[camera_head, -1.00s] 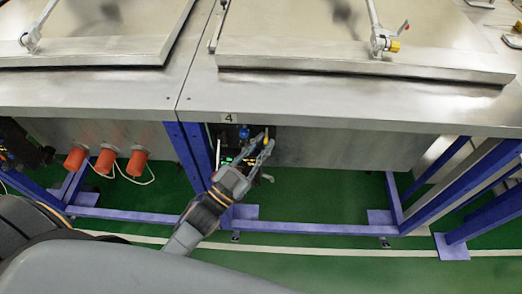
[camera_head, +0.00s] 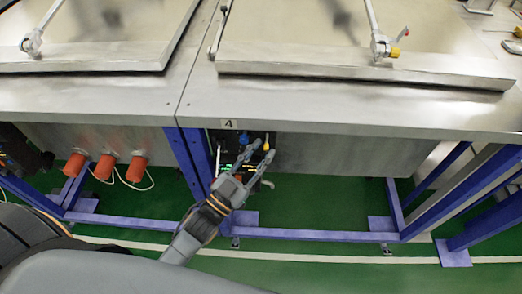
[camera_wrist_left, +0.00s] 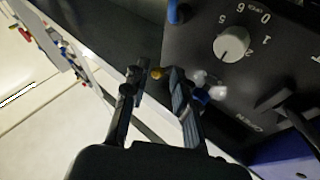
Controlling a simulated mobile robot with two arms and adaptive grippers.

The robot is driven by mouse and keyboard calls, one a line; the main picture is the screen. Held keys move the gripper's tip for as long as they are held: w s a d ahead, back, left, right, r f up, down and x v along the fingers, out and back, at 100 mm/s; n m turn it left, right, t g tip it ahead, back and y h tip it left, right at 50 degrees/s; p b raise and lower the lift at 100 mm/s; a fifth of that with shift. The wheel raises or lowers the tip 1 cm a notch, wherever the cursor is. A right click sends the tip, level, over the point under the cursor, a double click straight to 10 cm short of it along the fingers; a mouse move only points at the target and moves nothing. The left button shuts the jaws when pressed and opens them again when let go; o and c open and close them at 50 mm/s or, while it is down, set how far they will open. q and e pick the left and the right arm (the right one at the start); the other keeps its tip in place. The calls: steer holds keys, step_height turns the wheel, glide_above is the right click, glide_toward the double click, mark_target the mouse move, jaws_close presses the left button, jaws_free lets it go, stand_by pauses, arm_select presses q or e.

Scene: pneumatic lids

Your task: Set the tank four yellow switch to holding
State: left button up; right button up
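The tank four control box (camera_head: 231,153) is a dark panel with small green lights, under the table edge below the "4" label (camera_head: 229,124). Its yellow switch (camera_head: 267,144) shows at the fingertips of my left gripper (camera_head: 263,152). The fingers stand apart with nothing clamped. Whether either finger touches the switch I cannot tell. The switch's setting is not readable. My right gripper is not in view.
A blue switch (camera_head: 243,135) sits left of the yellow one. A grey numbered dial (camera_wrist_left: 231,43) is on the panel. Blue table legs (camera_head: 191,155) stand close left of my left gripper. The steel tabletop (camera_head: 330,108) overhangs the box. Orange cylinders (camera_head: 136,169) are further left.

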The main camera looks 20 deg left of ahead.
arm_select(q)
steer(key=v, duration=1.1)
steer(key=shift+s, duration=0.2)
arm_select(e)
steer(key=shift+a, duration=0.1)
